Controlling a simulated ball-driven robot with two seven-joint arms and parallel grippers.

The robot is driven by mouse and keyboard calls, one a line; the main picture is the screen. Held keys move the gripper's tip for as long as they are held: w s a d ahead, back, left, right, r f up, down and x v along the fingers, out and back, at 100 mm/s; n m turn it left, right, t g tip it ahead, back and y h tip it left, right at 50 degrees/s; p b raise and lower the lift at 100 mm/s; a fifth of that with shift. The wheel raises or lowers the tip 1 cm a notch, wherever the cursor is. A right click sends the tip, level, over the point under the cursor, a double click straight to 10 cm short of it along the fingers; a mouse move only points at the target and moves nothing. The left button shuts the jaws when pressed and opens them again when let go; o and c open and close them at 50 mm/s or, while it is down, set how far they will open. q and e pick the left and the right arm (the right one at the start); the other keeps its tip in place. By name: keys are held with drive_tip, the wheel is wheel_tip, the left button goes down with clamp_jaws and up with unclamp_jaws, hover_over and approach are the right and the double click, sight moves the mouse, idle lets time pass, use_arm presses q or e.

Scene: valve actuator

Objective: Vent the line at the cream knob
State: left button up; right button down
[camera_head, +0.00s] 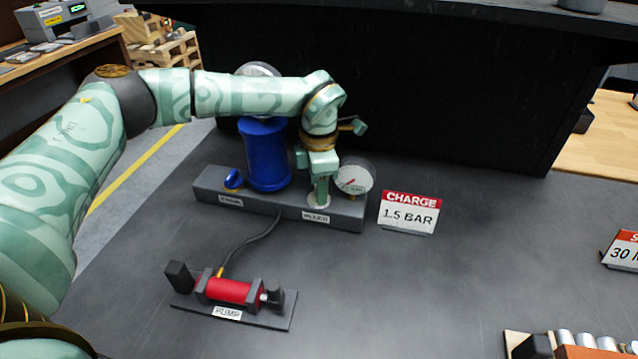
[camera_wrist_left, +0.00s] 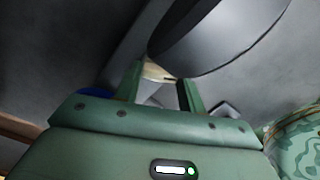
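The cream knob (camera_head: 318,202) sits above the BLEED label on the grey manifold block (camera_head: 215,188). My left gripper (camera_head: 320,189) points down at it, with its fingers reaching the knob and covering much of it. In the left wrist view the cream knob (camera_wrist_left: 157,72) shows between the two fingertips of my left gripper (camera_wrist_left: 158,82). The fingers stand apart with the knob in the gap; whether they press on it cannot be told. The round gauge (camera_head: 353,178) stands just right of the gripper, its red needle visible. My right gripper is not in view.
A blue tank (camera_head: 264,155) and a small blue knob (camera_head: 233,179) are left on the block. A hose runs to the red pump (camera_head: 230,290) in front. A CHARGE 1.5 BAR sign (camera_head: 409,213) stands at the right. The bench between the signs is clear.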

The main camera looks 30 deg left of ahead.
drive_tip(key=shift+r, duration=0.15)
use_arm(q)
drive_tip(key=shift+r+n+p, duration=0.2)
drive_tip(key=shift+n+p, duration=0.1)
drive_tip(key=shift+p, duration=0.35)
drive_tip(key=n+p, duration=0.2)
drive_tip(key=p, duration=0.1)
drive_tip(key=shift+r+n, duration=0.1)
drive_tip(key=shift+n, duration=0.3)
drive_tip(key=shift+f+n+p, duration=0.2)
drive_tip(key=shift+n+p, duration=1.7)
drive_tip(key=shift+p, duration=0.1)
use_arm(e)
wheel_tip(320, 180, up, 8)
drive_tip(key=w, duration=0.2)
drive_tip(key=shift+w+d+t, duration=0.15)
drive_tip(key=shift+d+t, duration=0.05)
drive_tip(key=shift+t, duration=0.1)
use_arm(q)
drive_tip(key=shift+w, duration=0.1)
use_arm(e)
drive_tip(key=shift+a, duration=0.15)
use_arm(q)
drive_tip(key=o, duration=1)
wheel_tip(320, 180, up, 16)
drive_tip(key=shift+r+p, duration=0.1)
drive_tip(key=shift+p, duration=1.05)
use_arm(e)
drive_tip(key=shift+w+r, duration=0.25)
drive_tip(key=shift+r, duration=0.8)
